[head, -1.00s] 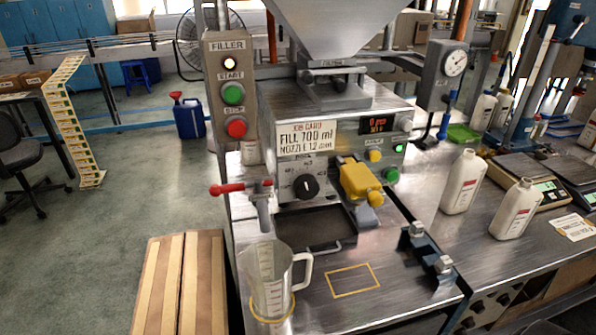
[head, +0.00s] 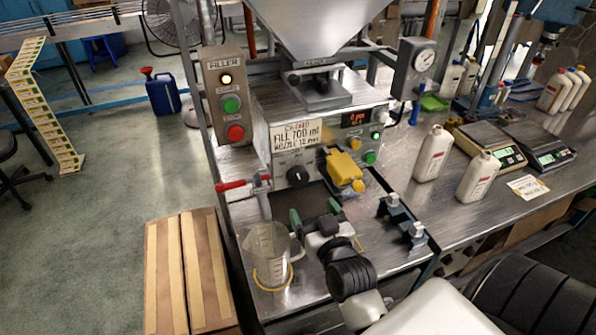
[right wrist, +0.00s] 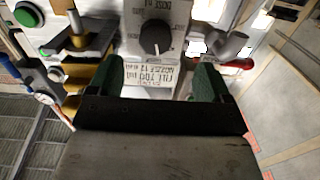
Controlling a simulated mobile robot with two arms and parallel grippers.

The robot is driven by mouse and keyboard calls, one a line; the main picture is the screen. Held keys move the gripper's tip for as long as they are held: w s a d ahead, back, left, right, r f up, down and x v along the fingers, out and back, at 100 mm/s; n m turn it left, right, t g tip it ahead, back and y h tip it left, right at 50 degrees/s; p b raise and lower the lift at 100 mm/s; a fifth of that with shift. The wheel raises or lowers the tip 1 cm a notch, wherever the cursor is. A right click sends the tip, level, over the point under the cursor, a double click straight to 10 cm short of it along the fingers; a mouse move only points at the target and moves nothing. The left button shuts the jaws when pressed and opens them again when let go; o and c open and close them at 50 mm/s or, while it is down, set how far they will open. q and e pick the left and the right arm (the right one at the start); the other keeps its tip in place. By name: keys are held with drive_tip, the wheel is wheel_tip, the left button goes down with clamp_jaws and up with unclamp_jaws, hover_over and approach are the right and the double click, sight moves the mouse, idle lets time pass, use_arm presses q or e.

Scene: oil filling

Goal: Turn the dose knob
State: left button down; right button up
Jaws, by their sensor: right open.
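The dose knob (head: 298,176) is a round black dial with a pale pointer on the front of the steel filling machine, below a job card (head: 297,139) that reads fill 700 ml. In the right wrist view the knob (right wrist: 155,37) stands ahead, between and beyond my fingertips. My right gripper (head: 314,219) has green fingertips, is open and empty, and is below and in front of the knob, apart from it. It also shows in the right wrist view (right wrist: 164,84). My left gripper is not in view.
A clear measuring jug (head: 268,254) stands left of my right gripper. A red-handled valve (head: 232,186) sticks out left of the knob, and a yellow block (head: 343,167) sits right of it. White bottles (head: 432,154) and scales (head: 489,146) stand on the right of the bench.

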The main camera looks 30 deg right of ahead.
sight(300, 181)
drive_tip(key=p+x, duration=0.1)
drive_tip(key=x, duration=0.2)
drive_tip(key=p+x, duration=0.1)
drive_tip(key=x, duration=0.2)
drive_tip(key=r+p+x, duration=0.1)
drive_tip(key=x, duration=0.3)
drive_tip(key=shift+d+r, duration=0.1)
drive_tip(key=shift+d, duration=0.15)
drive_tip(key=shift+w+d, duration=0.1)
drive_tip(key=shift+w, duration=0.3)
drive_tip(key=c, duration=0.9)
